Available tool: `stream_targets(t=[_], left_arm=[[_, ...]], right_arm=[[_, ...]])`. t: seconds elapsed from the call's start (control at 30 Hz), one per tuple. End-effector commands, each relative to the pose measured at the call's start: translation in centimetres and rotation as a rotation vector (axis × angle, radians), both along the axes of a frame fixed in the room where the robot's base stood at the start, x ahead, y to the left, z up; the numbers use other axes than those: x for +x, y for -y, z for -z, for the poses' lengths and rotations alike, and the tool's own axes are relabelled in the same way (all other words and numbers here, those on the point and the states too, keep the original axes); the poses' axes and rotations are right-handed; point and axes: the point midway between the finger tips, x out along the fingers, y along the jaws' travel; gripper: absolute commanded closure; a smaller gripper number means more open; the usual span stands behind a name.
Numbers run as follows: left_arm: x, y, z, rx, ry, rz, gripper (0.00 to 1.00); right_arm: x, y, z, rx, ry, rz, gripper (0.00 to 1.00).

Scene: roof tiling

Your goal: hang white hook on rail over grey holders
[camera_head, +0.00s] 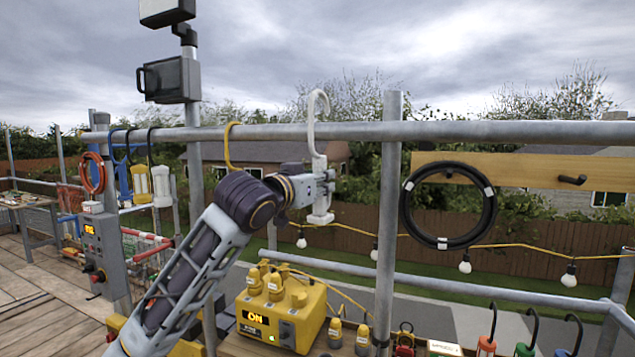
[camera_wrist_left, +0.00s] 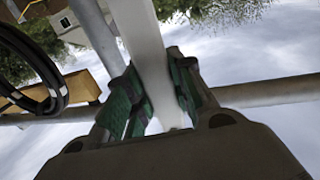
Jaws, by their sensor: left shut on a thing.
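The white hook (camera_head: 312,135) is upright in the head view, its curved top above the grey rail (camera_head: 470,131). Its shank crosses in front of the rail, and its short tip appears just above the rail's top edge. Whether it touches the rail, I cannot tell. My left gripper (camera_head: 325,183) is shut on the hook's lower body, below the rail. The left wrist view shows the green-padded fingers (camera_wrist_left: 156,95) on both sides of the white shank (camera_wrist_left: 146,45). I cannot make out which things are the grey holders. My right gripper is not in view.
A yellow hook (camera_head: 231,145) hangs on the rail to the left, and a grey post (camera_head: 389,210) stands to the right. A black cable coil (camera_head: 447,243) hangs on a wooden board (camera_head: 530,168). A yellow power box (camera_head: 283,318) stands below my gripper.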

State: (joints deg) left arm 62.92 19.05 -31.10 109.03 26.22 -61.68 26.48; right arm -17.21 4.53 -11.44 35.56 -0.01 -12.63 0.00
Motion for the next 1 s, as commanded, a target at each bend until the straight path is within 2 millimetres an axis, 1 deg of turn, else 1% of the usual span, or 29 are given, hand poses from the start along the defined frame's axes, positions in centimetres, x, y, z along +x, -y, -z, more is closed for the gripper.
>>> stream_targets(t=[1.0], left_arm=[[4.7, 1.5, -0.1, 0.0, 0.001, -0.001, 1.0]], right_arm=[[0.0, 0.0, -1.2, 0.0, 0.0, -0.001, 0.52]])
